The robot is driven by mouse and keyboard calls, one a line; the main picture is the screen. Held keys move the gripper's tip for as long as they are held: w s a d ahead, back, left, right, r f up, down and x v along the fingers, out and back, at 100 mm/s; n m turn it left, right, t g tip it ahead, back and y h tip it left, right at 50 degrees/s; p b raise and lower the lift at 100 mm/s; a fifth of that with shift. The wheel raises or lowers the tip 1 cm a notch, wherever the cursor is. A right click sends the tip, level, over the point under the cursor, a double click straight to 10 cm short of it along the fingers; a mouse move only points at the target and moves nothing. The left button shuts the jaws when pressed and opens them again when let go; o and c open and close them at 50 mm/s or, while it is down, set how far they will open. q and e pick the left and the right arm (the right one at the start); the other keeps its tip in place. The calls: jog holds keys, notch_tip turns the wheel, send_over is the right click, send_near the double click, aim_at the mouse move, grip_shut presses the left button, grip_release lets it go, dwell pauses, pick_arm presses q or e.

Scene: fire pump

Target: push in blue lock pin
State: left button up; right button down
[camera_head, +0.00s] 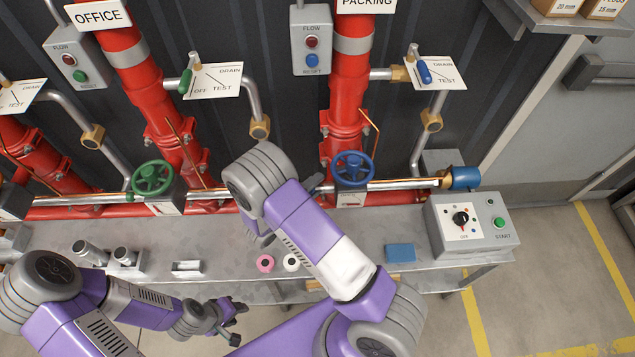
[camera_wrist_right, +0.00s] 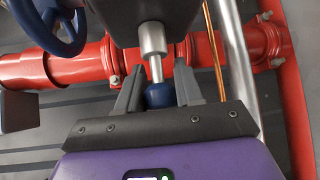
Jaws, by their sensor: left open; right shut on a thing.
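The blue lock pin shows its round blue knob (camera_wrist_right: 159,95) on a silver stem (camera_wrist_right: 152,42) in the right wrist view. The stem runs into a dark block above. My right gripper (camera_wrist_right: 158,100) is shut on the blue knob, one finger on each side. In the head view my right gripper (camera_head: 315,184) is only partly seen, just left of the blue handwheel (camera_head: 353,168); my arm is in front, and I cannot make out the pin there. My left gripper (camera_head: 235,320) is open and empty, low in front of the bench.
The blue handwheel also shows at the upper left of the wrist view (camera_wrist_right: 48,22). Red pipes (camera_head: 345,110) and a green handwheel (camera_head: 152,177) stand behind the bench (camera_head: 345,262). A control box (camera_head: 470,225) stands at its right end. Pink and white rings and a blue block lie on the bench.

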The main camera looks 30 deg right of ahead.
jog(key=shift+d, duration=0.15)
jog(key=c, duration=0.8)
grip_release()
jog(key=shift+s+d, duration=0.1)
jog(key=v, duration=0.7)
jog(key=shift+a+p, duration=0.35)
jog(key=shift+p, duration=0.1)
jog(key=shift+s, duration=0.1)
